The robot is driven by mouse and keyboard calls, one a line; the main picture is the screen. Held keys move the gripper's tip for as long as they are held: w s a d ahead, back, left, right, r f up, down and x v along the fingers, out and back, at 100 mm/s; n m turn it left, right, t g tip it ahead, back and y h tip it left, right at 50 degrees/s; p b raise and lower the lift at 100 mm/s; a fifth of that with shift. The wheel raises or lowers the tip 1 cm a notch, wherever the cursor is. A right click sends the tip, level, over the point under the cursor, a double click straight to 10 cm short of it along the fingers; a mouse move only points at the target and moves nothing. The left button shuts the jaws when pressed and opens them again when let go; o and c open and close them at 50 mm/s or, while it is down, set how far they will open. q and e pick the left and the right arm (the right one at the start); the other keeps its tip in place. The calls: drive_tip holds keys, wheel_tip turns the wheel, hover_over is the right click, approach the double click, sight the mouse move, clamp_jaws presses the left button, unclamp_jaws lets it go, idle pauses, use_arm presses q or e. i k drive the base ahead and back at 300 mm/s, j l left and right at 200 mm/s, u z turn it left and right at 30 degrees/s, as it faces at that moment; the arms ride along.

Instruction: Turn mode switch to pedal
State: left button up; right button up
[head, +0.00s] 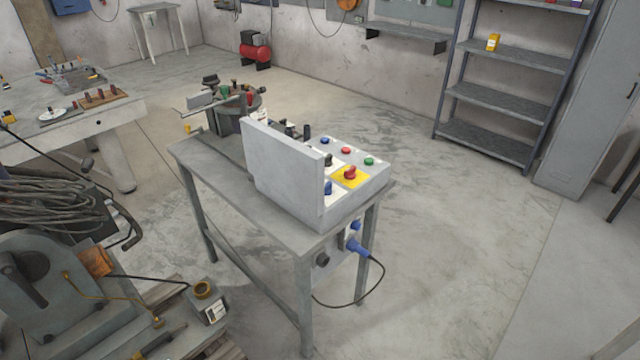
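A grey control box (345,199) stands on a metal table (215,160) in the middle of the head view. Its sloped top carries blue, red and green buttons, black knobs and a red emergency stop (350,173) on a yellow plate. A grey upright panel (282,170) along its left side hides part of the top. A black knob (328,160) sits on a white plate beside the emergency stop; I cannot read its label or tell if it is the mode switch. Neither of my grippers is in view.
A blue plug (356,246) with a black cable hangs below the box at the table's front. A grey machine (50,290) and a small box with a yellow ring (205,300) are at lower left. The floor right of the table is clear up to the shelf rack (495,97).

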sight(328, 190)
drive_tip(key=i+l+u, duration=0.1)
drive_tip(key=u, duration=0.3)
drive_tip(key=l+u, duration=0.2)
drive_tip(key=u, duration=0.2)
drive_tip(key=i+l+u, duration=0.1)
drive_tip(key=u, duration=0.3)
drive_tip(key=l+u, duration=0.2)
drive_tip(key=l, duration=0.35)
drive_tip(key=l+u, duration=0.15)
drive_tip(key=l, duration=0.4)
drive_tip(key=l+u, duration=0.2)
drive_tip(key=l, duration=0.35)
drive_tip(key=k+l+u, duration=0.15)
drive_tip(key=l, duration=0.4)
drive_tip(key=l+u, duration=0.2)
drive_tip(key=l, duration=0.3)
